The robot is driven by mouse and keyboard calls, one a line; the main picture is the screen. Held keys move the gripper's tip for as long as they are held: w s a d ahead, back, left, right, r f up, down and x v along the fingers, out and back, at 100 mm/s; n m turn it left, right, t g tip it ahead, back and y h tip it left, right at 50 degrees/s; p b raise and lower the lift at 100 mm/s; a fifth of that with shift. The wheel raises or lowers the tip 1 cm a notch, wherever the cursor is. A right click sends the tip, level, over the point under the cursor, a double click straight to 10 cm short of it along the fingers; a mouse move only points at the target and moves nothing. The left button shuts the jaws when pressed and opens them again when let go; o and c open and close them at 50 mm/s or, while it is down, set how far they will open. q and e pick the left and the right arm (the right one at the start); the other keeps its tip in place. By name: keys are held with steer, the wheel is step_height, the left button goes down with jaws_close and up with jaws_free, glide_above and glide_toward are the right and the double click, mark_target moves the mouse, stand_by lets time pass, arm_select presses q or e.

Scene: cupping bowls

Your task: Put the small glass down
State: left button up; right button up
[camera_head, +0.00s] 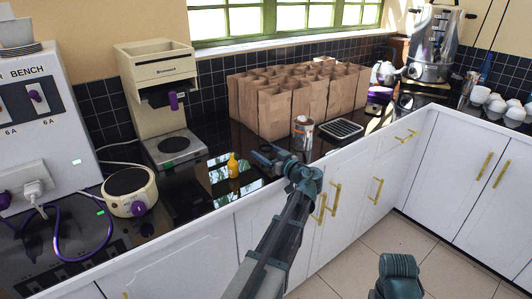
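My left gripper (264,158) is over the dark counter, between the yellow bottle and the can. Its fingers point left and are small in the picture, so I cannot tell whether they are open or shut. I cannot make out a small glass at the fingers or on the counter near them. Of my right arm only a teal part shows at the bottom right, and its gripper is out of view.
A yellow bottle (233,166) stands left of the gripper, a can (302,133) behind it. Paper bags (287,103) crowd the counter behind. A drip tray (341,128) lies right of the can. A coffee maker (160,100) stands left, white cups (496,106) far right.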

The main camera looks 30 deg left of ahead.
arm_select(q)
steer(key=shift+d, duration=0.15)
steer(key=v, duration=1.3)
steer(key=shift+w+d+f, duration=0.25)
steer(key=shift+d, duration=0.2)
